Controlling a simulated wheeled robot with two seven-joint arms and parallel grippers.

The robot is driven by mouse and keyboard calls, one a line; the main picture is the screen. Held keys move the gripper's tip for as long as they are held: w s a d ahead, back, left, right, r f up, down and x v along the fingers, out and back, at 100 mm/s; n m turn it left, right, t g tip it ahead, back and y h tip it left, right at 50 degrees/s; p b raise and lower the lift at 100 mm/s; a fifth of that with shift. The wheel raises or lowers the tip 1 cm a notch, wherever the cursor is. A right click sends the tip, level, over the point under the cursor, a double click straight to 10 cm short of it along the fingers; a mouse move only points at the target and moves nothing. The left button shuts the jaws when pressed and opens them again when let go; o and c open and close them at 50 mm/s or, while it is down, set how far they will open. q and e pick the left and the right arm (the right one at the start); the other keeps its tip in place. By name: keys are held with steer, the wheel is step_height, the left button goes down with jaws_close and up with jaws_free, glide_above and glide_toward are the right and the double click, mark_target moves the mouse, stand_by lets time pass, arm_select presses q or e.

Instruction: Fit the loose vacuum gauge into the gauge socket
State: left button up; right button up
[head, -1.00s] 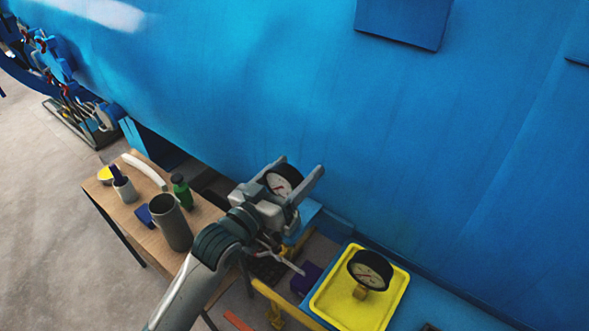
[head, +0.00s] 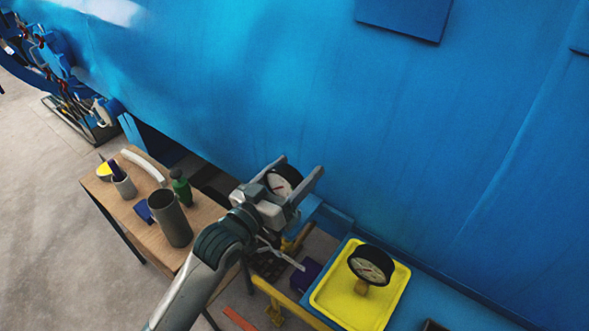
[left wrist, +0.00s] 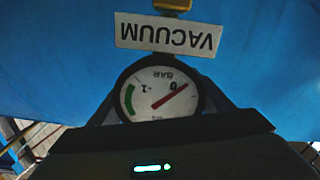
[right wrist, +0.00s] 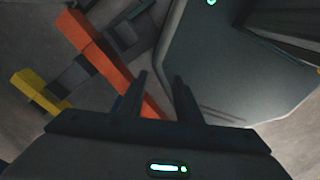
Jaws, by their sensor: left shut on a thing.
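My left gripper (head: 299,173) is shut on a round gauge (head: 284,181) with a black rim and white face, held in front of the blue vessel wall. In the left wrist view the gauge (left wrist: 160,92) appears upside down, with a green band and a red needle. A white VACUUM label (left wrist: 170,36) lies just beyond it. A brass-yellow part (left wrist: 172,5) shows at the top edge; I cannot tell whether it is the socket. My right gripper (right wrist: 160,90) is open and empty, seen only in the right wrist view.
A second black-rimmed gauge (head: 370,265) stands on a yellow tray (head: 330,295) on a blue surface. A wooden table (head: 207,213) at left holds a grey cup (head: 171,222), a green bottle (head: 181,188) and other items. The blue vessel (head: 300,80) fills the background.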

arm_select(q)
steer(key=shift+f+b, duration=0.3)
steer(key=shift+f, duration=0.2)
steer(key=o, duration=1.3)
steer(key=shift+o, duration=1)
steer(key=shift+f, duration=0.1)
steer(key=b+v, duration=0.3)
steer(key=v, duration=1.4)
steer(key=shift+s+a+b, duration=0.15)
steer(key=shift+b, duration=0.15)
